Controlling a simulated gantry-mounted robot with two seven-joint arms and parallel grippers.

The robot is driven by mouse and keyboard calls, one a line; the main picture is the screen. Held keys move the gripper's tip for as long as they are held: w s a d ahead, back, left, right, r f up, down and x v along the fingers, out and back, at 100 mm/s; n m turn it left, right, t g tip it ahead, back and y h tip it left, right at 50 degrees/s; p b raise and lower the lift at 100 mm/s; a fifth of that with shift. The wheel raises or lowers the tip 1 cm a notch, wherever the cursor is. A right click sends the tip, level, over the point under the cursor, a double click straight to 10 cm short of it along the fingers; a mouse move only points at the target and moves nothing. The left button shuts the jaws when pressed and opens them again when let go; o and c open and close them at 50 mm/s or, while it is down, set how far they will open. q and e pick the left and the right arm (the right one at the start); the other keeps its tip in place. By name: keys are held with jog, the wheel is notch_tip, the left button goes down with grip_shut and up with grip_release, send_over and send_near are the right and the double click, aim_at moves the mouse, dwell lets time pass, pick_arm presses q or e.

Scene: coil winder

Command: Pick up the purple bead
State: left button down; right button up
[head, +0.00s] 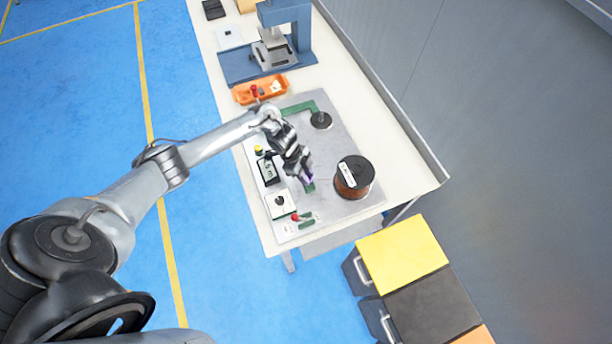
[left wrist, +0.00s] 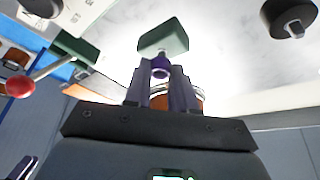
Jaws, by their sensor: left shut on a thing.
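The purple bead (left wrist: 160,68) sits between the two fingertips of my left gripper (left wrist: 162,76) in the left wrist view. The fingers are shut on it from both sides. In the head view my left gripper (head: 304,171) is low over the grey plate, left of the copper spool, and a bit of purple shows at its tips. A green block (left wrist: 163,37) shows just beyond the bead in the left wrist view; I cannot tell whether they touch. My right gripper is in neither view.
The copper wire spool (head: 353,181) stands right of the gripper on the grey plate (head: 335,140). A black disc (head: 321,120) and an orange tray (head: 260,89) are farther back. A red-knobbed lever (head: 295,217) is near the front. A black-screened box (head: 268,171) is at left.

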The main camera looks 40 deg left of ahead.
pick_arm(q)
notch_tip(320, 180, up, 26)
jog(key=p, duration=0.4)
jog(key=shift+r, duration=0.2)
